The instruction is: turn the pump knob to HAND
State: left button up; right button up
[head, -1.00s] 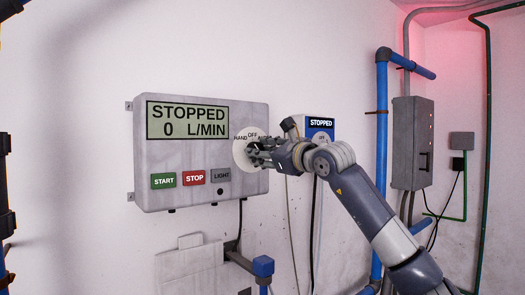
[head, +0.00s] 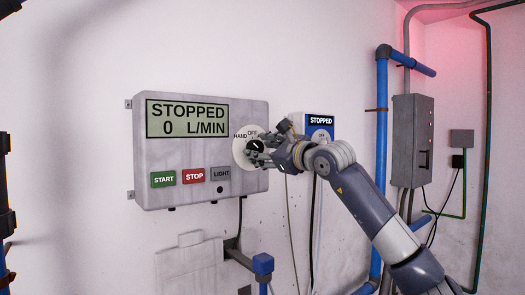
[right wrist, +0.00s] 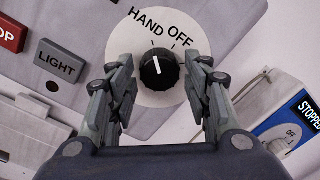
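The black pump knob (head: 255,145) sits on a round white dial (head: 239,150) at the right of the grey control box (head: 220,110). In the right wrist view the knob (right wrist: 158,71) has a white pointer line aimed up and slightly left, toward the HAND mark; OFF is to its right. My right gripper (head: 260,153) is at the dial. In the wrist view its two fingers (right wrist: 160,78) stand apart on either side of the knob, with a visible gap on each side. The AUTO label is hidden behind the gripper. My left gripper is not in view.
The display (head: 187,119) reads STOPPED, 0 L/MIN. START (head: 163,180), STOP (head: 194,176) and LIGHT (head: 221,174) buttons are below it. A blue and white unit (head: 319,127) reading STOPPED is close to the right. A blue pipe (head: 381,150) stands beyond my arm.

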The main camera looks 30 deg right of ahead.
jog(key=s, duration=1.2)
jog(key=shift+d+f, duration=0.25)
dwell(0.3)
